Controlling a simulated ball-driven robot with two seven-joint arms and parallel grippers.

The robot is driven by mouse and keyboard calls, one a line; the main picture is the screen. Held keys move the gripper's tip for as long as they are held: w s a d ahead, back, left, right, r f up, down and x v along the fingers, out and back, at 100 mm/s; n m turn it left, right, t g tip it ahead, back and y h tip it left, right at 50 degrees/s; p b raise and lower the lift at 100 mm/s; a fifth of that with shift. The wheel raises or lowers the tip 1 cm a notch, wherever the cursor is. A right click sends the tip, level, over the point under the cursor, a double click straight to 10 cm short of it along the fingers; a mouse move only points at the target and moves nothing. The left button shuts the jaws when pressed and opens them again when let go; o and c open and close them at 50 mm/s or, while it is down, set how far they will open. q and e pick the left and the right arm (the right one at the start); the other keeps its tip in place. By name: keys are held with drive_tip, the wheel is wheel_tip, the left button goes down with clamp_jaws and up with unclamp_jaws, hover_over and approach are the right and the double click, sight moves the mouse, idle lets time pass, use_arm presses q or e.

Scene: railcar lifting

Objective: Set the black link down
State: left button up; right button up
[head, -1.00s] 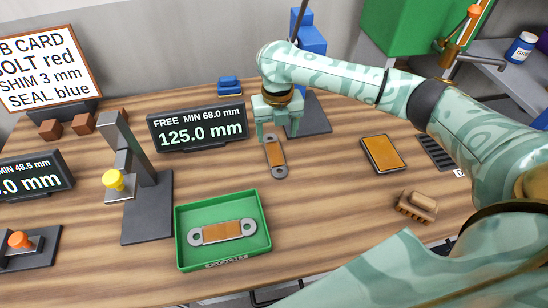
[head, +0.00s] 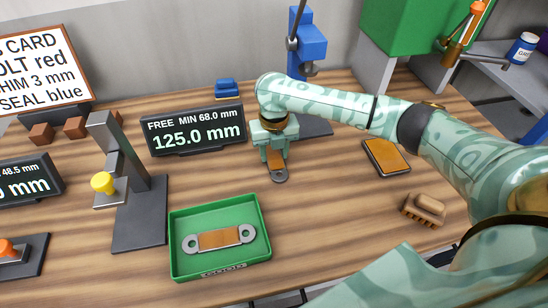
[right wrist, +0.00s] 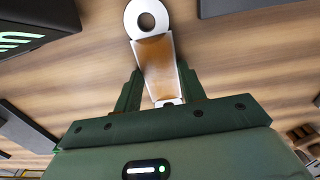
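No link that looks black shows. A grey link with a brown middle and ringed ends (head: 279,175) lies on the table or just above it; I cannot tell which. My right gripper (head: 275,158) is over its far part, hiding it in the head view. In the right wrist view, the link (right wrist: 152,52) runs between the two fingers (right wrist: 160,85), which sit close along its sides and seem shut on it. A similar grey and brown link (head: 220,239) lies in a green tray (head: 176,250). My left gripper is out of view.
A display reading 125.0 mm (head: 195,128) stands left of my right gripper, and a blue stand (head: 309,45) behind it. An orange-topped pad (head: 386,156) and a brown brush (head: 424,208) lie to the right. Wood between tray and brush is clear.

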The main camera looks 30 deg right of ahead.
clamp_jaws()
drive_tip(key=shift+r, duration=0.1)
